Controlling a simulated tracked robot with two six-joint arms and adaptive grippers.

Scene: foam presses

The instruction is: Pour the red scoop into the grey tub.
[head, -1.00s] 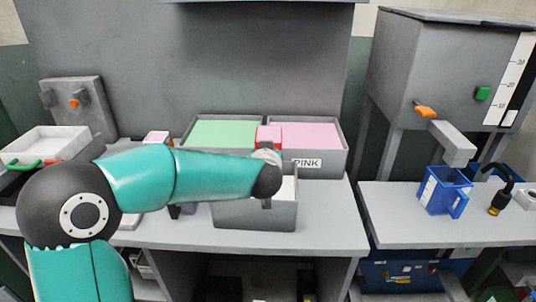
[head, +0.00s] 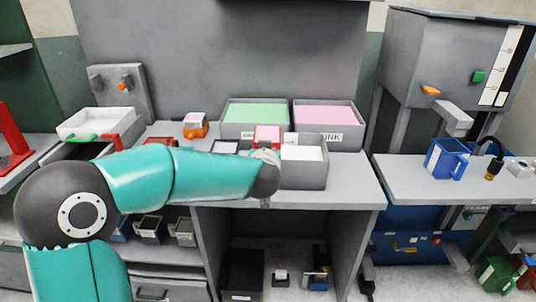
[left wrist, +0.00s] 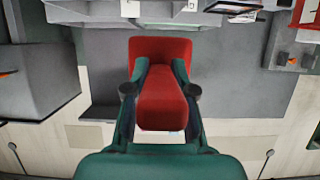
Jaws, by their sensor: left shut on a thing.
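My left gripper (head: 266,155) is shut on the red scoop (head: 267,142), which has pale pink on its top in the head view. In the left wrist view the red scoop (left wrist: 162,100) lies between the two fingers. The grey tub (head: 304,177) stands on the bench just right of the gripper, with white showing inside. In the picture the scoop is beside the tub's left edge, in front of the green-filled bin (head: 229,133). My forearm hides part of the bench. My right gripper is not in view.
A pink-filled bin (head: 356,136) stands behind the tub. An orange device with a pale top (head: 195,130) and a white tray (head: 97,121) are to the left. A grey press (head: 440,60) and a blue container (head: 440,160) are at right. Bare bench (head: 352,182) lies right of the tub.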

